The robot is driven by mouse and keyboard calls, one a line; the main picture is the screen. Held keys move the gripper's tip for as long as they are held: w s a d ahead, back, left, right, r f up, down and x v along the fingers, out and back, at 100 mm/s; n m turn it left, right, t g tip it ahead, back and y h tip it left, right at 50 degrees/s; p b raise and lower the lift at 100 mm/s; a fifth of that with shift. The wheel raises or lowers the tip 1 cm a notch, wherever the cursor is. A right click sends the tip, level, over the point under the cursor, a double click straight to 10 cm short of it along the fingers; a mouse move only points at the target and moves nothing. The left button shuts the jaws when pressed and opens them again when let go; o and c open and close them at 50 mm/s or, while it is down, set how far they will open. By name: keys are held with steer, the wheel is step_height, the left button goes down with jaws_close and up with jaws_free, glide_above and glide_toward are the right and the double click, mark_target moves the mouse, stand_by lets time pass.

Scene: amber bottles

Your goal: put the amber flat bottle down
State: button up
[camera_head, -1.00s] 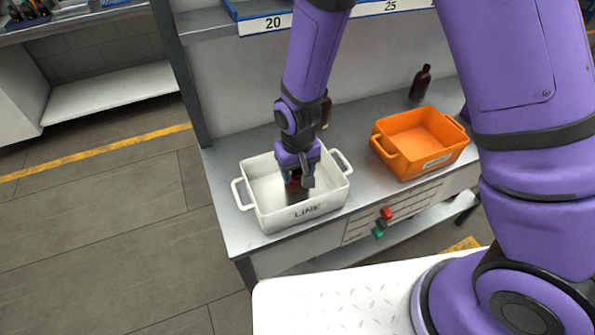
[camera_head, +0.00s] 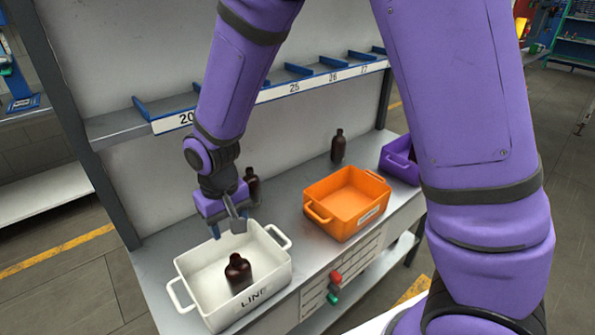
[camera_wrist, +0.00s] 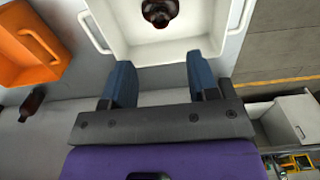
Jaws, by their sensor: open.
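An amber bottle (camera_head: 238,273) stands upright inside the white box marked LINE (camera_head: 201,265), close to its front wall. Its top also shows in the wrist view (camera_wrist: 160,12). My gripper (camera_head: 228,230) is above the back part of the white box, apart from the bottle. In the wrist view the two blue fingers of my gripper (camera_wrist: 160,85) are spread wide with nothing between them. Whether the bottle's body is flat is hard to tell from these views.
Another dark bottle (camera_head: 252,184) stands behind the white box, near my gripper. An orange box (camera_head: 375,214) is to the right, with a dark bottle (camera_head: 338,146) behind it. A purple box (camera_head: 397,165) stands farther right. A shelf with numbered slots (camera_head: 300,86) runs above the bench.

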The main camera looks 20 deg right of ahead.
steer(key=shift+r, duration=0.1)
steer(key=s+d+r+m+t, duration=0.2)
steer(key=s+d+r, duration=0.1)
steer(key=d+r, duration=1.25)
steer(key=s+d+r+t, duration=0.1)
steer(key=s+d+r, duration=0.3)
steer(key=s, duration=0.3)
steer(key=s+d+r+m+t, duration=0.1)
steer(key=s+d+r+t, duration=0.1)
steer(key=s+d+r, duration=0.2)
steer(key=shift+s+d+r, duration=0.3)
steer(key=shift+s+r, duration=0.8)
steer(key=shift+s, duration=0.4)
